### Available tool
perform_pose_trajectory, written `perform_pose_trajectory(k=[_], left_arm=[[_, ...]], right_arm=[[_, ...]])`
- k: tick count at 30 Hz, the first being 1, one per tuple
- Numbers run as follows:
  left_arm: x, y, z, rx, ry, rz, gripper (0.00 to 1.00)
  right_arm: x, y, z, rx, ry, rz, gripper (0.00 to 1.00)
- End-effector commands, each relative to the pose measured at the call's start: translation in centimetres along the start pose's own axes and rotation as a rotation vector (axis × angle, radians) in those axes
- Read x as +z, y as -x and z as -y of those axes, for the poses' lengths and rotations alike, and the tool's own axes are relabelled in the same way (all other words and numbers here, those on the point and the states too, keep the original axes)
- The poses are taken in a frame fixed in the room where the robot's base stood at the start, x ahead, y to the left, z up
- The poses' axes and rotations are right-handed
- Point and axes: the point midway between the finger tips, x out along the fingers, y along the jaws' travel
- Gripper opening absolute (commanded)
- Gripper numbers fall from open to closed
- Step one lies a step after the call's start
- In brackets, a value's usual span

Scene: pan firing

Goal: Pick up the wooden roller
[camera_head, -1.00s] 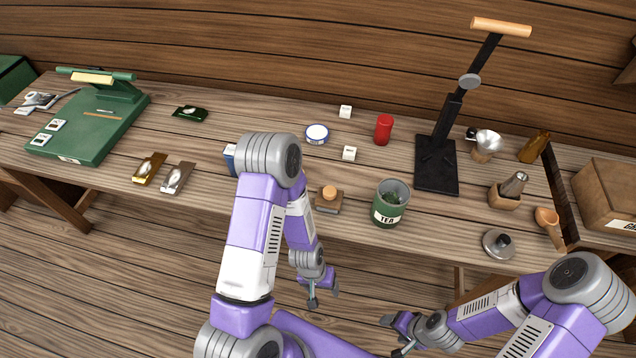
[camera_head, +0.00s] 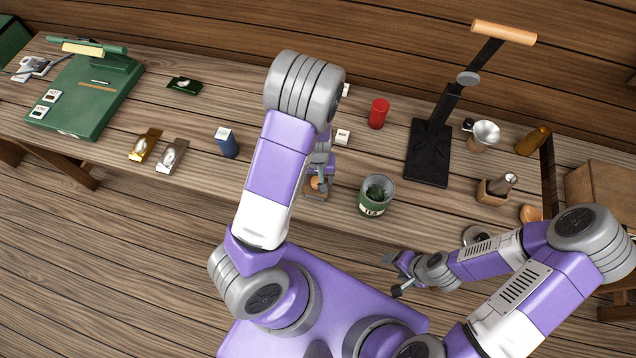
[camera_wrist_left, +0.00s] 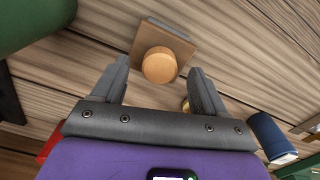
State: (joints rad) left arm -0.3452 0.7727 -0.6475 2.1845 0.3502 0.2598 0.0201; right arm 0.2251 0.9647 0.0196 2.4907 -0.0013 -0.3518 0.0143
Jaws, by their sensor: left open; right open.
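A round wooden piece, seen from its end and likely the wooden roller (camera_wrist_left: 159,66), sits on a small brown block (camera_wrist_left: 180,46) in the left wrist view. In the head view the roller (camera_head: 314,184) is partly hidden by my left gripper (camera_head: 321,176) at the table's front edge. My left gripper (camera_wrist_left: 159,80) is open and empty. The roller appears between its fingertips in the wrist view; I cannot tell how far apart they are in depth. My right gripper (camera_head: 396,274) is open and empty in front of the table.
A green TEA tin (camera_head: 375,196) stands just right of the roller. A blue container (camera_head: 227,142) stands to its left. A red canister (camera_head: 378,113) and a white cube (camera_head: 342,137) are behind. A black stand (camera_head: 429,150) is further right.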

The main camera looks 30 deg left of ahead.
Motion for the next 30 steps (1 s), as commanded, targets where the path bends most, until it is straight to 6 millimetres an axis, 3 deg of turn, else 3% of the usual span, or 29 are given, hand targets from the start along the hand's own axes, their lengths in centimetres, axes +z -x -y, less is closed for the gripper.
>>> perform_pose_trajectory(k=[6,14,27,30], left_arm=[[0.2,-2.6,0.0,-0.001,0.0,0.001,0.73],[0.1,-2.7,0.0,0.0,0.001,-0.001,0.71],[0.1,-2.7,0.0,0.0,0.0,0.0,0.04],[0.1,-2.7,-0.1,0.0,0.0,-0.001,0.02]], right_arm=[[0.0,-0.4,-0.1,0.0,0.0,0.0,0.67],[0.0,-0.3,-0.1,0.0,0.0,-0.001,0.67],[0.0,-0.3,-0.1,0.0,0.0,-0.001,0.67],[0.0,-0.3,-0.1,0.0,0.0,-0.001,0.67]])
